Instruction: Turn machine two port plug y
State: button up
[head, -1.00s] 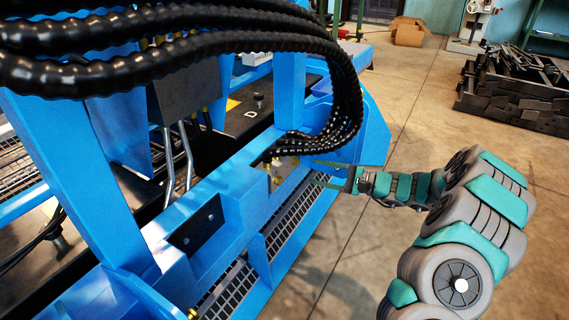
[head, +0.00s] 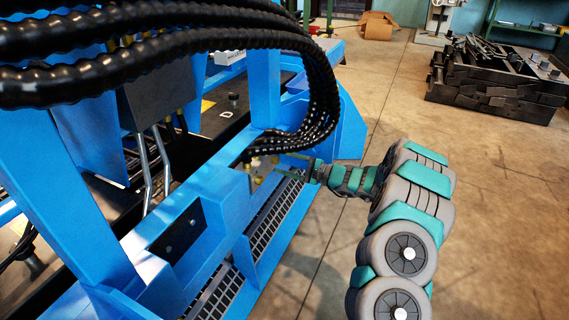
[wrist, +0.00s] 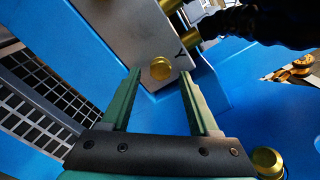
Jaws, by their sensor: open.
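A round brass plug (wrist: 160,68) sits on a grey metal block (wrist: 136,35) on the blue machine, in the wrist view. A letter Y is marked on the block, right of the plug. My gripper (wrist: 158,75) is open, one green fingertip on each side of the plug. I cannot tell whether the fingers touch it. In the head view my gripper (head: 282,168) reaches from the right to the brass fittings under the hoses, where the plug is too small to single out.
Thick black ribbed hoses (head: 180,45) arch over the blue machine frame (head: 265,90) and come down close to my gripper. Another brass fitting (wrist: 268,162) is at lower right in the wrist view. Open floor (head: 400,120) lies to the right, with a stack of dark metal parts (head: 495,85).

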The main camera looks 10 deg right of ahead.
grip_shut()
dwell(0.5)
